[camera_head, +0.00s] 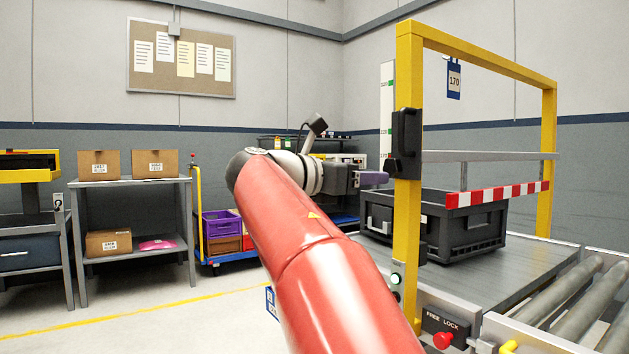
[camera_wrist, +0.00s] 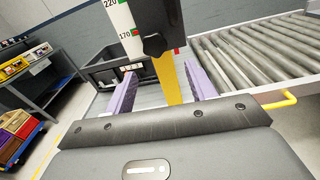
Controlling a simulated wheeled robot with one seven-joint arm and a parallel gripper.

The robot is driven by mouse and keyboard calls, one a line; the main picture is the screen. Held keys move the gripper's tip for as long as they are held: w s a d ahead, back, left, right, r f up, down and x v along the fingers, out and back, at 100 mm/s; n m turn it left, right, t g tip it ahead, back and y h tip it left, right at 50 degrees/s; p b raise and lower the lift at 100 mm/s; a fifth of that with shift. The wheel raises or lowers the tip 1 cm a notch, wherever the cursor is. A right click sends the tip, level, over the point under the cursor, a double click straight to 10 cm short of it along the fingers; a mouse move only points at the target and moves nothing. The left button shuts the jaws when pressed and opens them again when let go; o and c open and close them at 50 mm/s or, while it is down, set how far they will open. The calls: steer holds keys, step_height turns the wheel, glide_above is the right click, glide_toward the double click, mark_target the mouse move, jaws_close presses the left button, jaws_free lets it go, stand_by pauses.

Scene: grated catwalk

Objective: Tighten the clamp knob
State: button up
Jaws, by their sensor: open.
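The black clamp (camera_head: 407,135) sits on the near yellow post (camera_head: 408,215) of a gate frame, beside a white marked scale (camera_head: 387,90). In the wrist view the clamp (camera_wrist: 158,15) is ahead, with a dark rounded knob (camera_wrist: 155,45) low on it. My gripper (camera_head: 378,178) is just left of the post, a little below the clamp. Its purple fingers stand apart with nothing held between them; in the wrist view the gripper (camera_wrist: 160,72) faces the post, the knob appearing above and between the fingertips. Whether a finger touches the post is unclear.
A black crate (camera_head: 480,240) stands on the conveyor behind the post. A red-and-white striped bar (camera_head: 497,194) crosses the frame; a tag (camera_head: 454,80) reading 170 hangs above. A red button (camera_head: 443,340) is low on the conveyor side.

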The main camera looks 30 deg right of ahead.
mark_target(389, 168)
steer(key=d, duration=0.4)
steer(key=w+d+r, duration=0.1)
steer(key=d, duration=0.2)
steer(key=shift+w, duration=0.1)
steer(key=shift+c, duration=0.3)
steer(key=c, duration=0.9)
